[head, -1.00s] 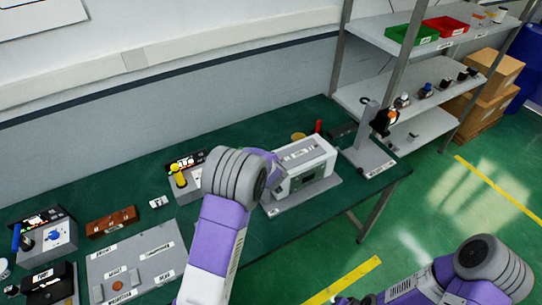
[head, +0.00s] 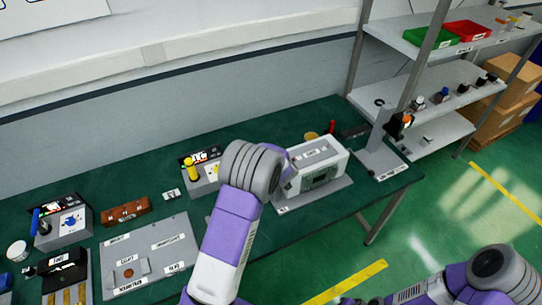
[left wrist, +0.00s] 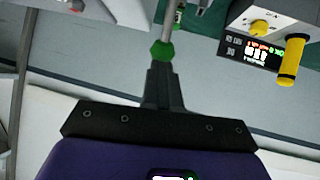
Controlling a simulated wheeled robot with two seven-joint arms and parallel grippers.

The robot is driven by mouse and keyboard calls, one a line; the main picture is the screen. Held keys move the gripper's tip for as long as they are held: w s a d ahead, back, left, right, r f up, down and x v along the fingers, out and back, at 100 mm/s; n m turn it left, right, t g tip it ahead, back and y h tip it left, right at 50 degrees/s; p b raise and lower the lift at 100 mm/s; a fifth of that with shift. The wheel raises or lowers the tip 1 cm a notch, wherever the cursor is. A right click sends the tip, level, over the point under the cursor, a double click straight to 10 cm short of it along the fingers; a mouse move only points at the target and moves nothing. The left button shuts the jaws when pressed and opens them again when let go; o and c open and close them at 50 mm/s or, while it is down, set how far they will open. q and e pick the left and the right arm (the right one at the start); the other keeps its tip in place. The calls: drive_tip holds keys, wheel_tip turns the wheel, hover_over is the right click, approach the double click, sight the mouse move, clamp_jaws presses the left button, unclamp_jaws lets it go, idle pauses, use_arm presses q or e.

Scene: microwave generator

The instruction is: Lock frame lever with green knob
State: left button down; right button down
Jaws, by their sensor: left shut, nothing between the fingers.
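A green knob (left wrist: 162,50) sits on a thin grey rod at top centre of the left wrist view. My left gripper (left wrist: 163,72) is shut with nothing between its fingers. Its tips are right at the knob in the picture; whether they touch it I cannot tell. In the head view my left arm reaches over the bench beside a white box-shaped unit (head: 318,165) on a grey base. The arm hides the gripper, and I cannot make out the green knob there. My right arm is at the lower right, its gripper out of sight.
A unit with a yellow handle (head: 191,168) stands left of my left wrist; it also shows in the left wrist view (left wrist: 291,60). A blue-handled unit (head: 60,225), a brown block (head: 125,212) and a grey labelled board (head: 165,235) lie further left. Shelves (head: 445,90) stand at right.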

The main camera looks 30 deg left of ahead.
use_arm(q)
drive_tip(key=w+a+r+p+v, duration=0.1)
drive_tip(key=r+p+v, duration=0.1)
drive_tip(key=v, duration=1.1)
drive_tip(key=shift+s+r+p, duration=0.3)
drive_tip(key=shift+p, duration=0.25)
drive_tip(key=shift+w, duration=0.1)
